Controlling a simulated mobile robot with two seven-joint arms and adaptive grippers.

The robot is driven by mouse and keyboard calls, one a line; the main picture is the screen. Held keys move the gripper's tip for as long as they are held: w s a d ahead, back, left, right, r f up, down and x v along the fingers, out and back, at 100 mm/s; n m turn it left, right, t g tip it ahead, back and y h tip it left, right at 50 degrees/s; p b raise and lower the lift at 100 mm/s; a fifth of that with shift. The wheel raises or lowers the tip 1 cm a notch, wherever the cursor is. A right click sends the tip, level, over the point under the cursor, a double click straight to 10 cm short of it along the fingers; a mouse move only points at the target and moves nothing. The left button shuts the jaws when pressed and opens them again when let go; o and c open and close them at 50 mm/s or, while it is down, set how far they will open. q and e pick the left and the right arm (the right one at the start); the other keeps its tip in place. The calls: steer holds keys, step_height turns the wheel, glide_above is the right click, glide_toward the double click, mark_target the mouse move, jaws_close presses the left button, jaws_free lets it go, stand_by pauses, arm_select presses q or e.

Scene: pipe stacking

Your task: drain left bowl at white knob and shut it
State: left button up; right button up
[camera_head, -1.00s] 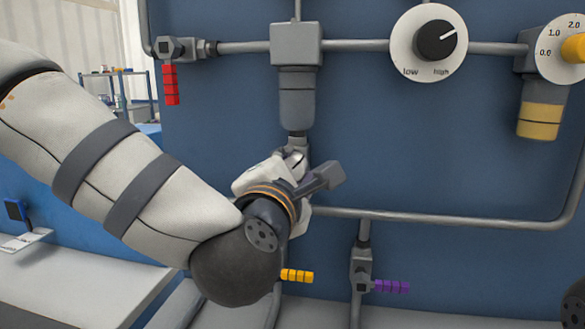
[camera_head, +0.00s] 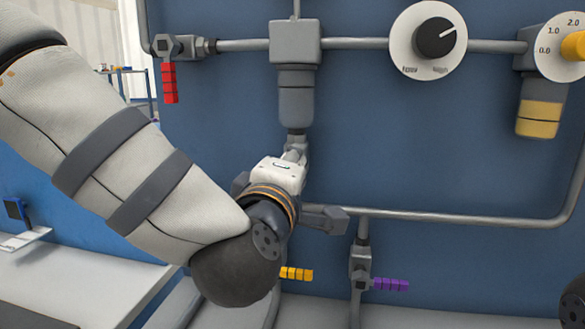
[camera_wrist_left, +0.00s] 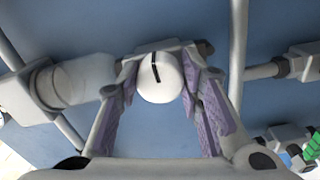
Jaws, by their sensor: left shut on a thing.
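The left bowl (camera_head: 296,105) is a grey cylinder hanging below a pipe block in the head view. It also shows at the left of the left wrist view (camera_wrist_left: 75,80). The white knob (camera_wrist_left: 158,78) with a black line sits beneath the bowl and faces the wrist camera. My left gripper (camera_head: 292,158) is at the bowl's lower end. In the left wrist view its purple-padded fingers are shut on the knob, one on each side. My wrist hides the knob in the head view. My right gripper is not in view.
A red-handled valve (camera_head: 169,80) is up left. A yellow handle (camera_head: 297,274) and a purple handle (camera_head: 391,285) are below. A dial (camera_head: 436,40), a second bowl (camera_head: 540,112) and a yellow-knobbed gauge (camera_head: 572,48) are at right. A pipe (camera_head: 450,218) runs right of my wrist.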

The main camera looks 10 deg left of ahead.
arm_select(q)
steer(key=shift+r, duration=0.2)
stand_by(0.5)
steer(key=o, duration=1.2)
steer(key=shift+w+f+m, duration=0.1)
steer(key=shift+m, duration=0.2)
steer(key=shift+c, duration=0.2)
